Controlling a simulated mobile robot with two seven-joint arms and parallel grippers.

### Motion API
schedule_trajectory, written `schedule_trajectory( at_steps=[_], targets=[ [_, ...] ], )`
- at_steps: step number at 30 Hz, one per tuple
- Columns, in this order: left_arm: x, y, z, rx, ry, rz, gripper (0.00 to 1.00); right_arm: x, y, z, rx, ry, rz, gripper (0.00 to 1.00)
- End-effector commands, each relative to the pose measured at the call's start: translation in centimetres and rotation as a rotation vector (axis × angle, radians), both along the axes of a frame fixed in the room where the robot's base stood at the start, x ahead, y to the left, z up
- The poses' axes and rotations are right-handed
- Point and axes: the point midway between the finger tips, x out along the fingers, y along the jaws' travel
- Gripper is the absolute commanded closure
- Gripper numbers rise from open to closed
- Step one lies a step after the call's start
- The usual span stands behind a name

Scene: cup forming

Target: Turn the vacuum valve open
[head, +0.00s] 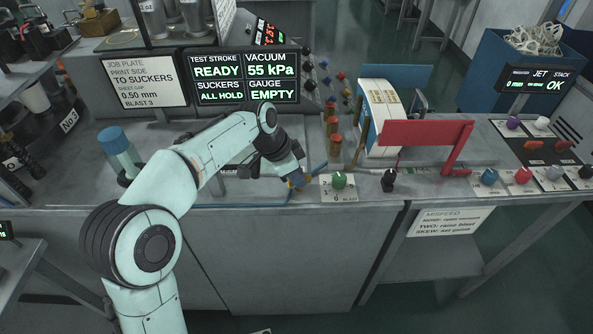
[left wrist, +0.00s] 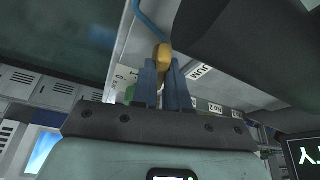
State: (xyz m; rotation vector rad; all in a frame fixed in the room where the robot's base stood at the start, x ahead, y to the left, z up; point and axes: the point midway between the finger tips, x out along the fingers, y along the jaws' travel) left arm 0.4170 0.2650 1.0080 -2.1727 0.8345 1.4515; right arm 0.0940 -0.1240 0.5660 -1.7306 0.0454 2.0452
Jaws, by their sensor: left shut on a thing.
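My left gripper (head: 298,181) reaches over the front edge of the bench, just left of the green knob (head: 339,181). In the left wrist view its blue fingers (left wrist: 164,88) are closed on a yellow handle (left wrist: 162,56), which I take for the vacuum valve. A blue hose (left wrist: 147,22) runs close by the handle. In the head view the gripper covers most of the handle, so its turn angle is hard to tell. The display (head: 245,78) reads vacuum 55 kPa, test stroke READY, suckers ALL HOLD, gauge EMPTY. My right gripper is not in view.
A black knob (head: 388,180) stands right of the green one. A red bar (head: 425,133) spans the bench beside a white curved stack (head: 383,115). Brown-red posts (head: 335,144) stand behind the green knob. A blue-capped bottle (head: 117,148) is at left. Several coloured buttons line the right end.

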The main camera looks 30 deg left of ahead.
Motion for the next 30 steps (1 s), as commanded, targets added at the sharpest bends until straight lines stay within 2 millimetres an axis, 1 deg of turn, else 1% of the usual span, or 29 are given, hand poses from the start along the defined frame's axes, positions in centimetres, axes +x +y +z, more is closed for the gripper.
schedule_trajectory(
  at_steps=[1,3,12,18,30],
  targets=[
    [0.1,0.1,0.2,0.001,-0.001,-0.036,1.0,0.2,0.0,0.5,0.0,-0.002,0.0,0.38],
    [0.1,0.2,0.2,0.0,-0.001,-0.087,1.0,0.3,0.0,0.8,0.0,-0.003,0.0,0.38],
    [0.2,0.2,0.2,0.002,-0.003,-0.245,1.0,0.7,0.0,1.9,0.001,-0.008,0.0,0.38],
    [0.2,0.2,0.1,0.003,-0.002,-0.293,1.0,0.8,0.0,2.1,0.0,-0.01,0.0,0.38],
    [0.2,0.2,0.1,0.004,-0.003,-0.306,1.0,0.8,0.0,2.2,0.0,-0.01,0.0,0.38]
  ],
)
